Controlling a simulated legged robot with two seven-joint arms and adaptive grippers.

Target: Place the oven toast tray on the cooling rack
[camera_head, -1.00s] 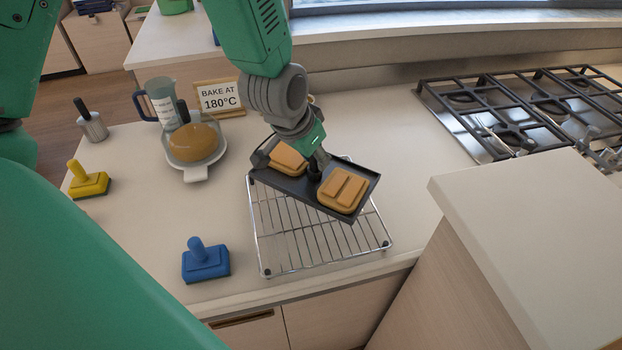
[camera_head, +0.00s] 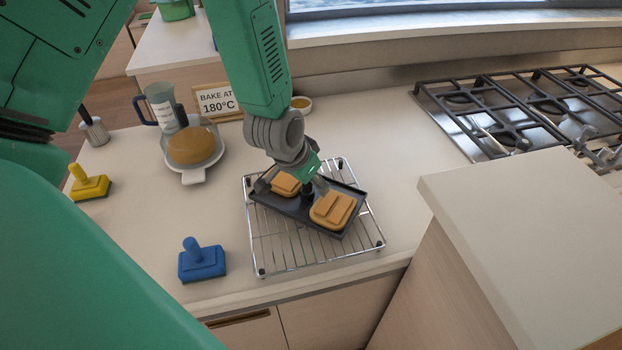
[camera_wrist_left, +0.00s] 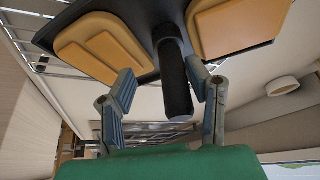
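The dark oven toast tray (camera_head: 285,205) carries two pieces of toast, one at the back left (camera_head: 286,184) and one at the front right (camera_head: 333,209). It lies over the wire cooling rack (camera_head: 275,258), turned a little against it; whether all of it rests on the bars is hard to tell. My left gripper (camera_head: 309,187) is at the tray's middle. In the left wrist view, its fingers (camera_wrist_left: 162,85) stand apart on both sides of the tray's black upright handle (camera_wrist_left: 174,80), with a clear gap on the left side. My right gripper is out of view.
A blue-handled block (camera_head: 202,262) stands left of the rack, a yellow one (camera_head: 89,184) farther left. A jug (camera_head: 160,104), a dish with a brown loaf (camera_head: 192,148) and a "BAKE AT 180°C" sign (camera_head: 217,101) stand behind. A gas hob (camera_head: 530,108) is at right.

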